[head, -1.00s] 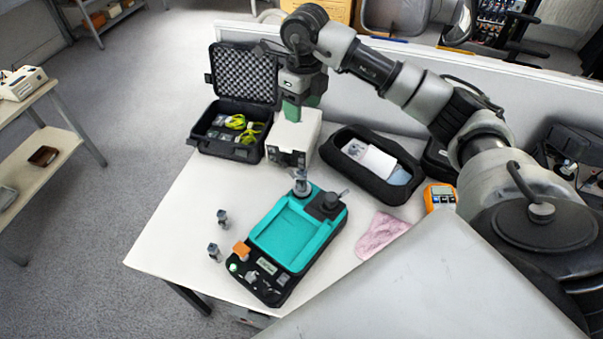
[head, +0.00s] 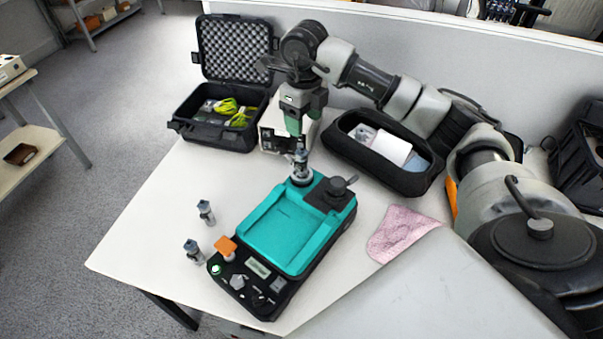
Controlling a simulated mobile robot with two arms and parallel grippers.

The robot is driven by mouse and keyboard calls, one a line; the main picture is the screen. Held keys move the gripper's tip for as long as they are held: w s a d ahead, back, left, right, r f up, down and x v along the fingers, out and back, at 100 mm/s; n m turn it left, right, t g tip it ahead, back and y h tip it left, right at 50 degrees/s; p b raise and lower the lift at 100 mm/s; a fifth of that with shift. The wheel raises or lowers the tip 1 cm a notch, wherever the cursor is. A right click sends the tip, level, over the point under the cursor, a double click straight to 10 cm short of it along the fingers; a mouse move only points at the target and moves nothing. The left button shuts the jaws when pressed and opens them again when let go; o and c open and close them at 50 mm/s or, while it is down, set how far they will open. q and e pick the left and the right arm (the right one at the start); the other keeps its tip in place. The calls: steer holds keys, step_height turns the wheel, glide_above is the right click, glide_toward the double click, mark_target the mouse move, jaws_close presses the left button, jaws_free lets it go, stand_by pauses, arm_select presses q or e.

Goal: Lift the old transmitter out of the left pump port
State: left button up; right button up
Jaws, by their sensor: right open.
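The pump unit (head: 288,232) lies on the table, with a teal tray top and a black control end towards the front. The old transmitter (head: 301,165) stands upright at the unit's far left corner, in the left port. My right gripper (head: 296,132) is open, pointing down just above and behind the transmitter's top. It overlaps the top in the picture, so I cannot tell whether they touch. A black knob-like part (head: 338,187) sits at the far right corner. My left gripper is not in view.
Two small transmitters (head: 205,212) (head: 193,251) stand left of the unit. An open black case (head: 215,130) with yellow-green items, a white box (head: 271,138) and a black pouch (head: 350,160) stand behind. A pink cloth (head: 400,230) lies at right.

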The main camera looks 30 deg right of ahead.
mark_target(302, 149)
step_height(302, 149, down, 5)
steer(key=shift+r+p, duration=0.1)
steer(key=shift+p, duration=0.35)
step_height(302, 149, down, 5)
steer(key=shift+w+a+r+p, duration=0.1)
steer(key=shift+w+a+p, duration=0.05)
steer(key=shift+p, duration=0.65)
steer(key=shift+f, duration=0.45)
steer(key=c, duration=1.1)
steer(key=shift+r, duration=0.15)
